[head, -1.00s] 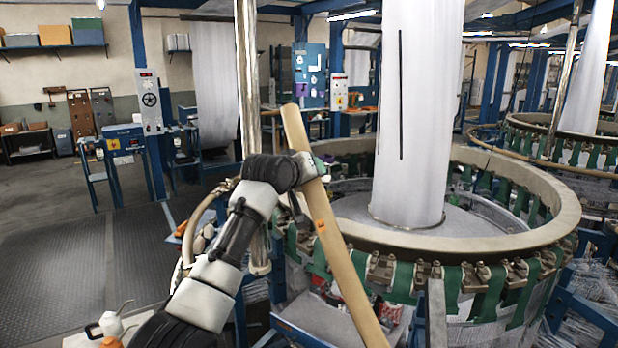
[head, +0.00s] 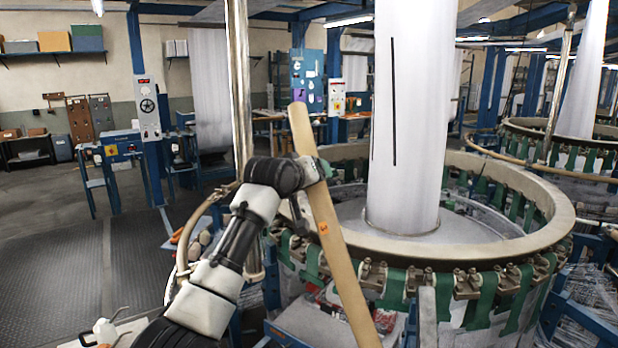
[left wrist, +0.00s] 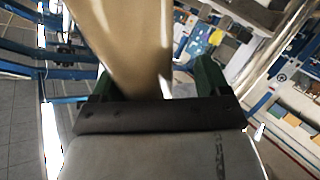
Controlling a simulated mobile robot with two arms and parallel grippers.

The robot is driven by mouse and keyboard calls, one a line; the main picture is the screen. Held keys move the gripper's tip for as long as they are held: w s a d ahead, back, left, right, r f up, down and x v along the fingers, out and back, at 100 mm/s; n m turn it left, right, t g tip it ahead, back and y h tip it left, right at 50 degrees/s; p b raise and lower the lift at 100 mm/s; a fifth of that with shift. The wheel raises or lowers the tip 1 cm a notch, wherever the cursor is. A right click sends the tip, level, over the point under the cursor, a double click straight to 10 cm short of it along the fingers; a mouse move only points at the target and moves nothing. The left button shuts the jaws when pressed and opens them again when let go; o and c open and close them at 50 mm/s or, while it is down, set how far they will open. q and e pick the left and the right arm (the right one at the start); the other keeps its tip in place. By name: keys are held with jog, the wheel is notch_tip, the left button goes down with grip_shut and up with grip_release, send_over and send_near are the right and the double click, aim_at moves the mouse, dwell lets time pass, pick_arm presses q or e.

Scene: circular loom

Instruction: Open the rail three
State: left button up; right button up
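A long tan rail (head: 333,250) with a small orange mark stands steeply tilted in front of the loom's ring in the head view, its upper end free in the air. My left gripper (head: 322,171) is at its upper part. In the left wrist view the rail (left wrist: 128,45) runs between the two green fingers of my left gripper (left wrist: 155,82). The fingers are wide apart, with a clear gap between the rail and the right finger. The rail's lower end is out of the head view. My right gripper is not in view.
The loom's round tan ring (head: 480,250), with green straps and metal clamps, fills the right side. A white fabric tube (head: 408,120) rises from its middle. A metal pole (head: 238,90) stands behind my left arm. The floor at left (head: 60,260) is open.

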pick_arm(q)
jog(key=shift+a, duration=0.15)
jog(key=shift+s+a+r+b, duration=0.1)
jog(key=shift+s+a+b, duration=0.15)
jog(key=shift+s+b, duration=0.3)
jog(key=b+v, duration=0.4)
jog(key=v, duration=0.5)
jog(key=shift+s, duration=0.25)
jog(key=shift+r, duration=0.1)
